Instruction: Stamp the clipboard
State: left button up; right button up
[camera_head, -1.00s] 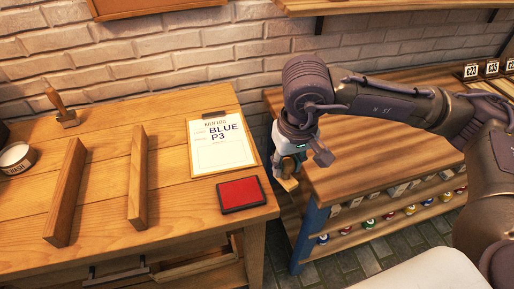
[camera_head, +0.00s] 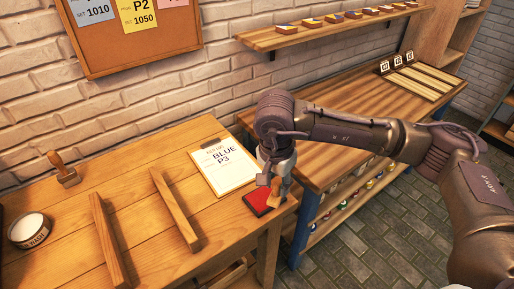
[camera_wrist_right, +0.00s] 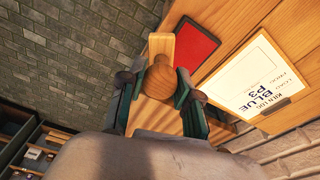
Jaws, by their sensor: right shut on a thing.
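The clipboard (camera_head: 223,167) lies on the wooden table with a white sheet reading "BLUE P3"; it also shows in the right wrist view (camera_wrist_right: 245,82). A red ink pad (camera_head: 257,202) lies beside its near right corner, and it also shows in the right wrist view (camera_wrist_right: 195,44). My right gripper (camera_head: 275,187) is shut on a wooden stamp (camera_head: 276,198) at the pad's right side. In the right wrist view the stamp's round knob (camera_wrist_right: 160,80) is between the fingers. Whether the stamp touches the pad cannot be told. My left gripper is not in view.
Another wooden-handled stamp (camera_head: 66,172) stands at the table's back left. A round white-topped tin (camera_head: 29,230) and two wooden rails (camera_head: 175,209) are on the left half. A second bench (camera_head: 335,150) stands at the right, past a narrow gap.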

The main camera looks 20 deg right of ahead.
jog(key=w+r+m+g+p, duration=0.1)
jog(key=w+r+m+p, duration=0.25)
jog(key=m+p, duration=0.55)
jog(key=f+m+b, duration=0.1)
jog(key=f, duration=0.1)
jog(key=a+f+m+b, duration=0.1)
jog(key=f+m, duration=0.1)
jog(key=f+m+b, duration=0.1)
jog(key=f+m, duration=0.1)
jog(key=shift+w+a+f+g, duration=0.15)
jog(key=shift+w+a+g, duration=0.15)
jog(key=shift+w, duration=0.1)
pick_arm(q)
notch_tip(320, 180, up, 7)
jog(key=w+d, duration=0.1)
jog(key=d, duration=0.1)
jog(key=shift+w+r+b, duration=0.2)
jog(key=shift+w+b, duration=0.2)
jog(key=shift+b, duration=0.05)
pick_arm(e)
jog(key=shift+f, duration=0.5)
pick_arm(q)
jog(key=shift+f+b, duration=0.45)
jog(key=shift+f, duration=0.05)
pick_arm(e)
jog(key=shift+f, duration=0.5)
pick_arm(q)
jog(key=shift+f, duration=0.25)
pick_arm(e)
jog(key=shift+f, duration=0.1)
